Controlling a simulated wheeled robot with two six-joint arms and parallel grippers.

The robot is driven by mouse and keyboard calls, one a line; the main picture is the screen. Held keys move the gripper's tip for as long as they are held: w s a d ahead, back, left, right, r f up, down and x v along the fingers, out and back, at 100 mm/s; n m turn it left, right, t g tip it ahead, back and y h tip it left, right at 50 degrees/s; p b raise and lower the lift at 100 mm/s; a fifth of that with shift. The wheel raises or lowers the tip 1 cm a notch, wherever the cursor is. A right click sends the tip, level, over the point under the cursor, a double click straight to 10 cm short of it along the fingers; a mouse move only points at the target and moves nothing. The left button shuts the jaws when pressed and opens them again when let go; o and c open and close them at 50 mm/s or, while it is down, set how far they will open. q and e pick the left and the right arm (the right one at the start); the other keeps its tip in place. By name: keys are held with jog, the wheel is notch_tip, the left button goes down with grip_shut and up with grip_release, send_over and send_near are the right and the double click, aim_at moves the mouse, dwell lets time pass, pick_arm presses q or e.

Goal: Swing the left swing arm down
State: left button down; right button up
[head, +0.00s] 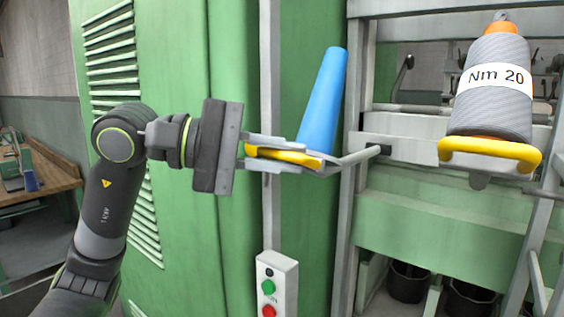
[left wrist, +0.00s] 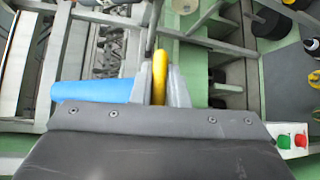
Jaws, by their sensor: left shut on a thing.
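The left swing arm (head: 356,156) is a grey rod that comes out from the machine frame, with a yellow handle (head: 287,155). A bare blue cone (head: 325,95) stands on it, leaning slightly right. My left gripper (head: 308,158) comes in from the left and is shut on the yellow handle, just below the cone's base. In the left wrist view the yellow handle (left wrist: 159,75) lies between the fingers, with the blue cone (left wrist: 95,91) to its left. The fingers partly hide the handle. My right gripper is not in view.
To the right, a grey yarn package (head: 492,95) marked "Nm 20" sits above another yellow handle (head: 490,150). A control box (head: 277,285) with green and red buttons stands below my gripper. A green cabinet (head: 170,230) is behind my arm. Dark cans (head: 408,282) stand low at right.

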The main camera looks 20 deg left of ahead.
pick_arm(q)
notch_tip(320, 180, down, 16)
jog(key=m+h+b, duration=0.2)
jog(key=b, duration=1.6)
jog(key=shift+w+f+t, duration=0.2)
jog(key=shift+w+t, duration=0.05)
jog(key=shift+t, duration=0.15)
jog(key=shift+d, duration=0.1)
jog(key=c, duration=1.5)
grip_release()
jog(key=shift+w, duration=0.1)
jog(key=shift+o, duration=0.2)
